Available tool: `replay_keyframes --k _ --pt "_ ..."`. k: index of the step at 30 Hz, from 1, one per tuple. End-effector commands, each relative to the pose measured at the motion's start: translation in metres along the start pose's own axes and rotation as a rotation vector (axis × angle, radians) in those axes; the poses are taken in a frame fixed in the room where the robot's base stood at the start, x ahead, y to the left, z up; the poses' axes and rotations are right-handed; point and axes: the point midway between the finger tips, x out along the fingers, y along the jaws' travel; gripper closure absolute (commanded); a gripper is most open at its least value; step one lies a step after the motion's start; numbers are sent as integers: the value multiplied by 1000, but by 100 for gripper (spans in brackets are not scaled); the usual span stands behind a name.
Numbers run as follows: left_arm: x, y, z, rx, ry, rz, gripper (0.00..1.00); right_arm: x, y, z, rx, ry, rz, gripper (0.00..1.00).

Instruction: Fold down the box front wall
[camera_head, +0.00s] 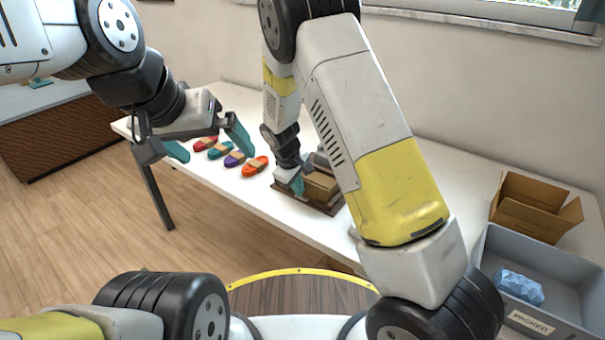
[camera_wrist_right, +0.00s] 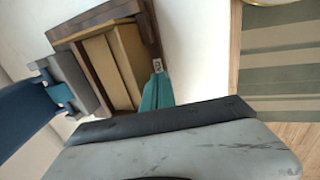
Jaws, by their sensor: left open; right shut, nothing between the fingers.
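A small brown cardboard box (camera_head: 320,186) sits on a dark brown base (camera_head: 327,209) on the white table. It is partly hidden behind my right arm. My right gripper (camera_head: 296,184) is shut and empty, its teal fingers pointing down at the box's left side. In the right wrist view the box (camera_wrist_right: 124,58) lies within a dark wooden frame (camera_wrist_right: 88,22), and a teal finger (camera_wrist_right: 157,92) is beside it. Whether finger and box touch I cannot tell. My left gripper (camera_head: 209,150) is open and empty near the table's left end, away from the box.
Red, teal, purple (camera_head: 235,159) and orange (camera_head: 255,166) banded bundles lie in a row left of the box. An open cardboard box (camera_head: 535,205) stands at the right, behind a grey bin (camera_head: 565,262) labelled PACKED holding a blue item (camera_head: 519,287). A grey object (camera_wrist_right: 77,76) stands near the wooden frame.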

Motion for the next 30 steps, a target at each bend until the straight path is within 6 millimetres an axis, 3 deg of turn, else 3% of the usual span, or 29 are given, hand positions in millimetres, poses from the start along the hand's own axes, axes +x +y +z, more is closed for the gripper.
replay_keyframes --k 30 --pt "0 0 0 0 0 0 0 5 25 0 1 0 0 100"
